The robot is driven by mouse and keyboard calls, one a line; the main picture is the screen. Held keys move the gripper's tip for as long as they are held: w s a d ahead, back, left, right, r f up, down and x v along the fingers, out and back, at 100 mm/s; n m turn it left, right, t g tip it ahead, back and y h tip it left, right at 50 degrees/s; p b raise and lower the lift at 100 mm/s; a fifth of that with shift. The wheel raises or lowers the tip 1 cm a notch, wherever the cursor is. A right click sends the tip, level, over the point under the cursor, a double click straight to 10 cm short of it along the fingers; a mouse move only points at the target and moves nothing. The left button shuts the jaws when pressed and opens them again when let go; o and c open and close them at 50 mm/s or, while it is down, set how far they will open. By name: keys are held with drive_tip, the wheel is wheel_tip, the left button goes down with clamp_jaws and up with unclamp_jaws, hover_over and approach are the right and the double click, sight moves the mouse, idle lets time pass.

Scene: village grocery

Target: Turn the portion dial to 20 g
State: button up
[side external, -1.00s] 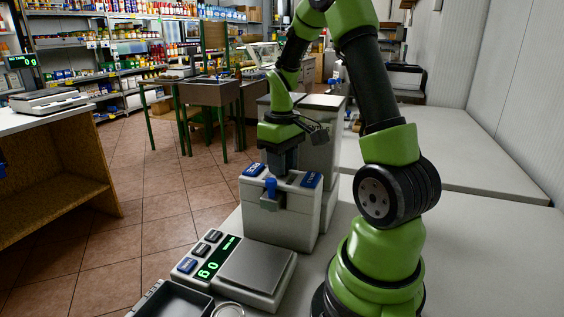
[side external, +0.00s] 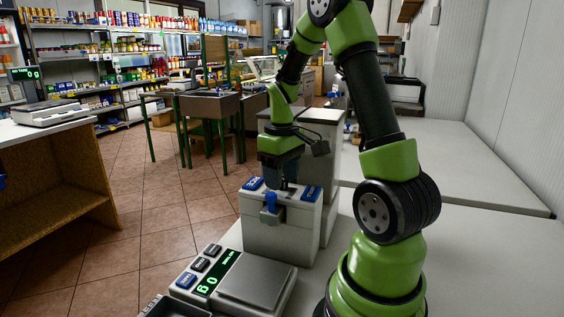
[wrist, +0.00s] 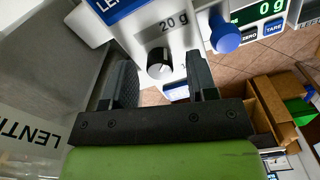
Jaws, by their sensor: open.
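The portion dial (wrist: 160,68) is a small round dark knob with a pale part, on the pale top of the dispenser (side external: 281,234). A printed "20 g" mark (wrist: 172,22) shows just above the dial in the wrist view; I cannot tell for certain which mark the dial points at. My gripper (wrist: 160,62) is open, with one finger on each side of the dial and a visible gap to it. In the side view my gripper (side external: 286,182) is pointing down at the dispenser top, and it hides the dial.
A blue knob (wrist: 225,38) sits on the dispenser front, close to my right finger in the wrist view. Blue label plates flank the dispenser top. A scale (side external: 253,282) with a green display stands in front. The counter (side external: 480,240) on the right is clear.

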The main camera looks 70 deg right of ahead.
wheel_tip(320, 180, up, 10)
drive_tip(key=shift+f, duration=0.25)
drive_tip(key=shift+a, duration=0.1)
idle(0.4)
drive_tip(key=s+a+r+t+y, duration=0.1)
drive_tip(key=s+a+r+t, duration=0.1)
drive_tip(key=a, duration=0.8)
drive_tip(key=s+a+r+t+y, duration=0.1)
drive_tip(key=s+a+t, duration=0.3)
drive_tip(key=a, duration=0.6)
drive_tip(key=shift+s+a+r+m+t, duration=0.4)
drive_tip(key=shift+r+t, duration=0.2)
